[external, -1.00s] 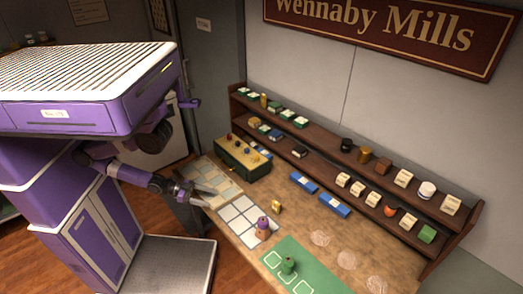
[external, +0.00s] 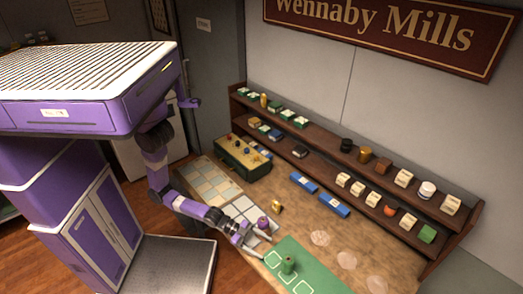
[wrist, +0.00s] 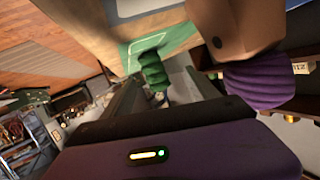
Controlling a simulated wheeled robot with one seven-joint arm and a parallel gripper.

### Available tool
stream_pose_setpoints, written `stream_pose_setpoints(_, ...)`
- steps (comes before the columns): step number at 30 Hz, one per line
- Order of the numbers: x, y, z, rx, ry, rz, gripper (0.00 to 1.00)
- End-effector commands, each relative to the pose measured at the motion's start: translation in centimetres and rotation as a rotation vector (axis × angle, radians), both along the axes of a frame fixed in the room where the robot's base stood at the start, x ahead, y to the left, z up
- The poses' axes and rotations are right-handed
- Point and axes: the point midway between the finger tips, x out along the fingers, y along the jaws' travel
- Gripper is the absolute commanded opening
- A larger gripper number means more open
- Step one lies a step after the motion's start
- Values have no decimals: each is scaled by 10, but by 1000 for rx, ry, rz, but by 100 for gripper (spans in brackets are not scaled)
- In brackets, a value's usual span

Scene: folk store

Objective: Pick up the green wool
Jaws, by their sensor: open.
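The green wool (external: 288,265) stands upright on the green mat (external: 318,280) near the front of the counter. In the wrist view the green wool (wrist: 153,70) shows just beyond my gripper (wrist: 155,92), roughly in line with the gap between its fingers. In the external view my gripper (external: 254,244) is low over the counter, to the left of the green wool and apart from it. It is open and empty.
Purple wool (external: 263,223) stands right beside my gripper and looms large in the wrist view (wrist: 262,82). A small gold object (external: 277,206) lies behind it. Blue boxes (external: 334,205) and a stocked shelf (external: 360,170) line the back.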

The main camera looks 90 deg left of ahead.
Motion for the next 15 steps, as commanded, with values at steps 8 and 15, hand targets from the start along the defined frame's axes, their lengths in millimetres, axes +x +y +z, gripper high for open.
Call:
stream_pose_setpoints(8, 52, -42, -10, -122, 125, 16, 69)
stream_pose_setpoints(15, 68, -52, -14, -144, 150, 22, 69)
